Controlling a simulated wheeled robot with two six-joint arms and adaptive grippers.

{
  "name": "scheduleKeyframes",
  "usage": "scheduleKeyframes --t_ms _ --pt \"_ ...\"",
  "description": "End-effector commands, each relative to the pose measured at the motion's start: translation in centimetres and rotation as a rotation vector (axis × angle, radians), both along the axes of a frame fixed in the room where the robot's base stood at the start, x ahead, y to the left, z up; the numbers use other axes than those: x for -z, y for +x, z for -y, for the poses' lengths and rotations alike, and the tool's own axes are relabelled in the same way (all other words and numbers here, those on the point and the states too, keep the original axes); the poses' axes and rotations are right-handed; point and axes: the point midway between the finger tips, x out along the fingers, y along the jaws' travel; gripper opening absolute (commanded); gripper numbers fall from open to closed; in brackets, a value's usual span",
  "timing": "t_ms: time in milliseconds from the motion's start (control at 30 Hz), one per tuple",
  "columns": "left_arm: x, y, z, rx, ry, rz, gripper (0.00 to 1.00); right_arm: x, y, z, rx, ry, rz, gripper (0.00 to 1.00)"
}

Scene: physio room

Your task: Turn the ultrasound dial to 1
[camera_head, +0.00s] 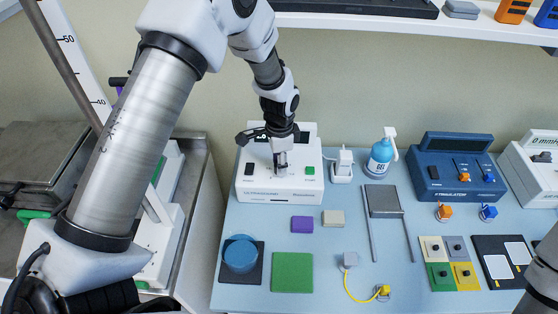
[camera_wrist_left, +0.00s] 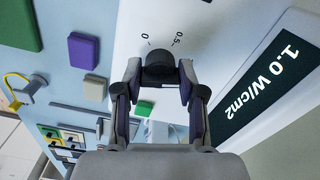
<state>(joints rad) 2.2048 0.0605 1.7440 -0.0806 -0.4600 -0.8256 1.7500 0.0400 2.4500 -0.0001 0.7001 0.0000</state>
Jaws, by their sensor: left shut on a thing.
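The white ultrasound unit (camera_head: 298,184) stands at the back left of the blue table. My left gripper (camera_head: 281,168) reaches down to its front panel from above. In the left wrist view, the fingers of the left gripper (camera_wrist_left: 160,72) are shut on the dark round dial (camera_wrist_left: 158,56), one on each side. The scale marks "0" and "0.5" show beside the dial; its pointer and the other marks are not visible. The unit's display (camera_wrist_left: 265,85) reads 1.0 W/cm2. In the head view the gripper mostly hides the dial. My right gripper is out of view.
A green button (camera_head: 310,170) and a dark switch (camera_head: 249,169) flank the gripper on the unit. A white plug-like device (camera_head: 342,167) and a blue gel bottle (camera_head: 380,158) stand to the right. A purple block (camera_head: 302,225) and a beige block (camera_head: 333,218) lie in front.

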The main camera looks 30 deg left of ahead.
Motion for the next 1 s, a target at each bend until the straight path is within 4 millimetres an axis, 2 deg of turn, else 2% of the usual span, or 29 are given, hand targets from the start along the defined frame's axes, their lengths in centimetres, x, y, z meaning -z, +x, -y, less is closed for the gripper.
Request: scheduleKeyframes --t_ms 433,467,500,533,833,1000 --pt "0.3 -0.3 0.0 0.010 0.000 -0.008 0.05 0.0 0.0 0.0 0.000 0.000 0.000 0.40" --pt "0.3 -0.3 0.1 0.010 0.000 -0.008 0.46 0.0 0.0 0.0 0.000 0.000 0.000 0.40" --pt "0.3 -0.3 0.0 0.010 0.000 -0.008 0.61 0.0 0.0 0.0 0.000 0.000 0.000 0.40" --pt "0.3 -0.3 0.0 0.010 0.000 -0.008 0.65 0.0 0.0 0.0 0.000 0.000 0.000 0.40" --pt "0.0 -0.1 0.0 0.010 0.000 -0.003 0.65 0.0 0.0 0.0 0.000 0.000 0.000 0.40" --pt "-2.3 0.0 0.1 0.010 0.000 0.000 0.65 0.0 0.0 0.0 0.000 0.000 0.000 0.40"
